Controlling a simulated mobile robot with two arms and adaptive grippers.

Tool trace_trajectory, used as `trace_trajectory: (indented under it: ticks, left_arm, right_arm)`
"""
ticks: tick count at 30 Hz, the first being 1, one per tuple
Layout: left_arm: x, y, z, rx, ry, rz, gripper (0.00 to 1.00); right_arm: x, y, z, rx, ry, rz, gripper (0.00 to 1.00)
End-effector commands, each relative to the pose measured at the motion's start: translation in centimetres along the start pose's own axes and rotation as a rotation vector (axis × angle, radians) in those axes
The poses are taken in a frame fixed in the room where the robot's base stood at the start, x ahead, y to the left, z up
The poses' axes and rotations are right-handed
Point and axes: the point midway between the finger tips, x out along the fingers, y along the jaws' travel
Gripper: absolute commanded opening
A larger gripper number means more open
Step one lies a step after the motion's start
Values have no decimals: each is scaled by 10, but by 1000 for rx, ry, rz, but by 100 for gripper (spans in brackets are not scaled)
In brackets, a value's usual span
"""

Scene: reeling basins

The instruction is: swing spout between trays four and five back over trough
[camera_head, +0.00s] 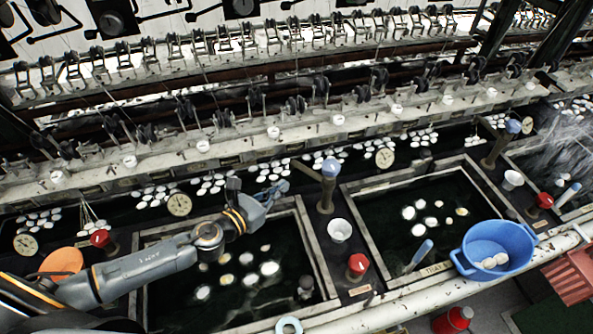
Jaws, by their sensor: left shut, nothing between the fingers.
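A spout with a blue knob (330,167) stands on the divider between two dark basins, and its brown body (326,194) is upright. A thin arm seems to reach from it up and left toward the dark trough (345,163) behind the basins. My left gripper (280,189) is shut and empty, just left of this spout, over the back edge of the left basin (317,248). A small gap seems to show between them. A second blue-knobbed spout (512,127) stands farther right. Tray numbers are too small to read. My right gripper is out of view.
A white cup (339,230) and a red knob (358,264) stand on the divider in front of the spout. The right basin (395,279) holds floating cocoons. A blue tub (497,248) sits on the front rail. Reeling frames line the back.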

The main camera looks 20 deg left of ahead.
Motion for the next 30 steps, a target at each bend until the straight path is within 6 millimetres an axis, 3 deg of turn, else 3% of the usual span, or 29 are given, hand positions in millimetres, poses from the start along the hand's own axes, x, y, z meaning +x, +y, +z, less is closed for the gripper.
trace_trajectory:
  ticks: [6, 12, 30]
  left_arm:
    - [43, -1, 2, -3, -1, -1, 0]
    - [66, -1, 1, -1, -1, -2, 0]
    - [73, 0, -1, 3, 0, -12, 0]
  right_arm:
    - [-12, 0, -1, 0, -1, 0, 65]
    - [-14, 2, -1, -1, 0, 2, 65]
    - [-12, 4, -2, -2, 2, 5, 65]
